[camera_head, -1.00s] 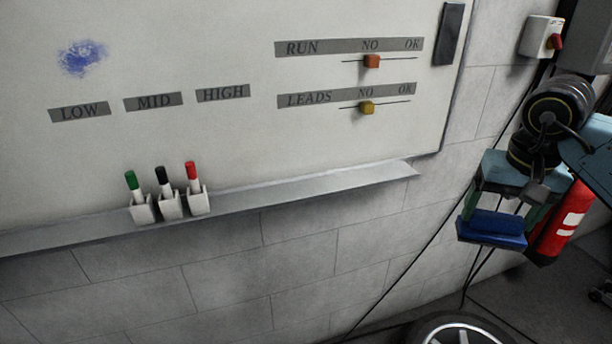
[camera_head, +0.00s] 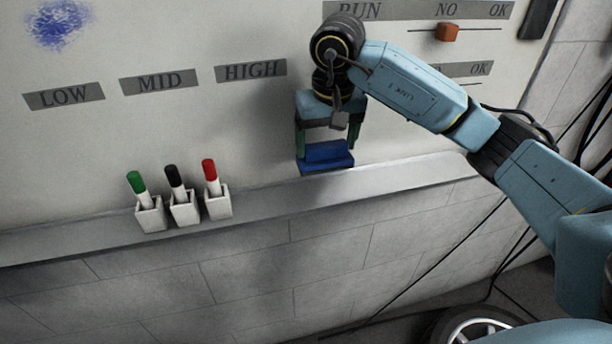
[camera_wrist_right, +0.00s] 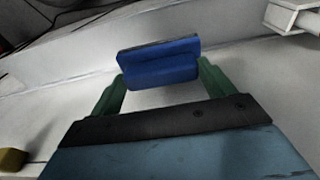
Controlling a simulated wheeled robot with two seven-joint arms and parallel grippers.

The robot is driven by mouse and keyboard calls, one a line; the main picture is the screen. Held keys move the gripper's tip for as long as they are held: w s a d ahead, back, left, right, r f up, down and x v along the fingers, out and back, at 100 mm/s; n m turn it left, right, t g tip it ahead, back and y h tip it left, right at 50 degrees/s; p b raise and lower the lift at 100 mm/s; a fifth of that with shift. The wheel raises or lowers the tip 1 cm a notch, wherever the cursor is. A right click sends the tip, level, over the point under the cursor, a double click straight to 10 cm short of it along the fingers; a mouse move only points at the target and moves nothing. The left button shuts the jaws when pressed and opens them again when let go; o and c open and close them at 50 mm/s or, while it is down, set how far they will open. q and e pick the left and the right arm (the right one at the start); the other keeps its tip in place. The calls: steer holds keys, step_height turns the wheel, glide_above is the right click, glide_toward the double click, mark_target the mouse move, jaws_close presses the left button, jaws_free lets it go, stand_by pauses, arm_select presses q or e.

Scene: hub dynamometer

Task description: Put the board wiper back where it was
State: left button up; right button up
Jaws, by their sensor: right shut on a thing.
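The board wiper (camera_head: 326,158) is a blue block with a dark edge. My right gripper (camera_head: 326,140) is shut on it, with its green fingers at the wiper's two ends. In the head view they are in front of the whiteboard, just above or at the metal ledge (camera_head: 400,178); I cannot tell whether the wiper touches it. The wiper also shows in the right wrist view (camera_wrist_right: 160,66), between the fingers. My left gripper is not in view.
Three white holders with green, black and red markers (camera_head: 183,205) stand on the ledge left of the wiper. A blue smudge (camera_head: 60,24) is on the board. An orange slider (camera_head: 449,32) sits at upper right. My right arm covers part of the labels. The ledge between markers and wiper is clear.

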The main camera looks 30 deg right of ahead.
steer(key=f, duration=0.3)
steer(key=shift+s, duration=0.2)
steer(key=shift+w+f+p, duration=0.15)
steer(key=shift+f+p, duration=0.15)
steer(key=shift+f, duration=1.9)
steer(key=shift+f, duration=0.15)
steer(key=o, duration=0.8)
steer(key=r, duration=0.4)
steer(key=s+r, duration=0.1)
steer(key=r, duration=0.3)
steer(key=r+b, duration=0.1)
steer(key=r, duration=0.3)
steer(key=shift+s+a+r, duration=0.1)
steer(key=shift+s+a, duration=0.15)
steer(key=shift+s, duration=0.15)
